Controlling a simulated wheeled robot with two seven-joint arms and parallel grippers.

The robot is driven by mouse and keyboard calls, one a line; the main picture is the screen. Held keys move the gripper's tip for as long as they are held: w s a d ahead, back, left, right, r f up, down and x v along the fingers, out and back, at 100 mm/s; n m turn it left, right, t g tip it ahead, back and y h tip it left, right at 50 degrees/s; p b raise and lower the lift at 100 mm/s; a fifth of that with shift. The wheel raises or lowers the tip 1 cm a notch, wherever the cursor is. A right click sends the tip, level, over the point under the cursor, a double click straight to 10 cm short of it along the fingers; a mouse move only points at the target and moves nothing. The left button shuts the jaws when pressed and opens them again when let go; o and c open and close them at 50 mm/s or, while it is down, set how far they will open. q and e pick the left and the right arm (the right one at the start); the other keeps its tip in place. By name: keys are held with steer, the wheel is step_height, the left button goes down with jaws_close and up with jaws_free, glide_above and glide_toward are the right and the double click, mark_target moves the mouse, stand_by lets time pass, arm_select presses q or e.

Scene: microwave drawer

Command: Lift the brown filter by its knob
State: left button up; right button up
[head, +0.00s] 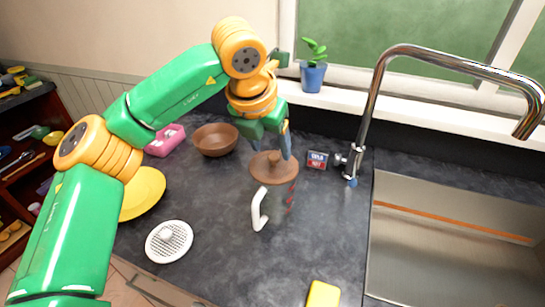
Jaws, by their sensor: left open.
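The brown filter (262,172) is a round disc with a small knob (274,157) at its middle. It sits on top of a clear jug (280,203) with a white handle and red marks on its side. My left gripper (273,150) points down over the filter, open, with its fingers about the knob. From this view I cannot tell whether a finger touches the knob. My right gripper is not in view.
A brown bowl (215,142), a pink box (166,140), a yellow plate (143,194) and a white strainer (168,249) stand to the left. A tall tap (368,110) and sink (455,240) are right. A yellow sponge (322,294) lies in front.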

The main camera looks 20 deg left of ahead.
mark_target(273, 156)
arm_select(q)
steer(key=x, duration=0.3)
steer(key=shift+w+f+p, duration=0.15)
steer(key=shift+w+p, duration=0.1)
steer(key=shift+p, duration=0.15)
steer(key=shift+w+a+f, duration=0.1)
steer(key=shift+w+a, duration=0.05)
steer(key=shift+a, duration=0.05)
steer(key=shift+d, duration=0.2)
jaws_close()
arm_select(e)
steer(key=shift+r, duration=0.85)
arm_select(q)
steer(key=shift+a, duration=0.1)
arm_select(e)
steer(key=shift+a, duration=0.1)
